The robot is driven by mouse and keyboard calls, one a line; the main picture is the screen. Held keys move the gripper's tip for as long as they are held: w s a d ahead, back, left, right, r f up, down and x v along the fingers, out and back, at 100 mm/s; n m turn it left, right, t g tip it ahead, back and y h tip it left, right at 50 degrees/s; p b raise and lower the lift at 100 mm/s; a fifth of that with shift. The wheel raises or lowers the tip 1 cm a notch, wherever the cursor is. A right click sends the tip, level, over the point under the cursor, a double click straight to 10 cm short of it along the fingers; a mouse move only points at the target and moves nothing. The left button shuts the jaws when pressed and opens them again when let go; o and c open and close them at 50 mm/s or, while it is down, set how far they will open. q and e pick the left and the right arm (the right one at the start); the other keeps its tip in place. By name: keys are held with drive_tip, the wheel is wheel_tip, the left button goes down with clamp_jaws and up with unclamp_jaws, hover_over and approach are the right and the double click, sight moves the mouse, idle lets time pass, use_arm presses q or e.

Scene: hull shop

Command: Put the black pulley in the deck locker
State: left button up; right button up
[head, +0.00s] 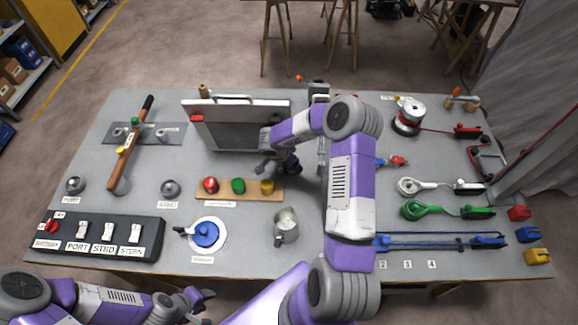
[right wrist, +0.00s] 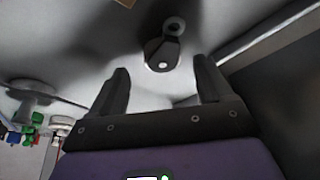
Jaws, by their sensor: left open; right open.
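The deck locker (head: 236,104) looks like a pale, dark-faced box with a handle on top, at the back middle of the table; I cannot tell whether it is open. My right gripper (head: 279,167) is at its front right corner. In the right wrist view, my open right fingers (right wrist: 160,90) point toward a small black piece with a grey ring, apparently the black pulley (right wrist: 160,54). It is beyond the fingertips, with nothing between them. My right arm hides that spot in the head view. My left gripper (head: 198,299) is open and empty, low at the table's front edge.
A wooden rack (head: 224,197) with red, green and yellow pieces stands in front of the locker. A metal mug (head: 286,226), a blue knob on a white disc (head: 206,234) and a switch panel (head: 98,236) are nearer. Coiled lines (head: 424,209) lie at right.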

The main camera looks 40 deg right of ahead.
drive_tip(key=x, duration=0.2)
drive_tip(key=shift+w+d+f, duration=0.1)
drive_tip(key=shift+w+f, duration=0.1)
drive_tip(key=shift+f, duration=0.15)
drive_tip(key=c, duration=1.3)
drive_tip(key=shift+o, duration=0.2)
drive_tip(key=shift+r, duration=0.1)
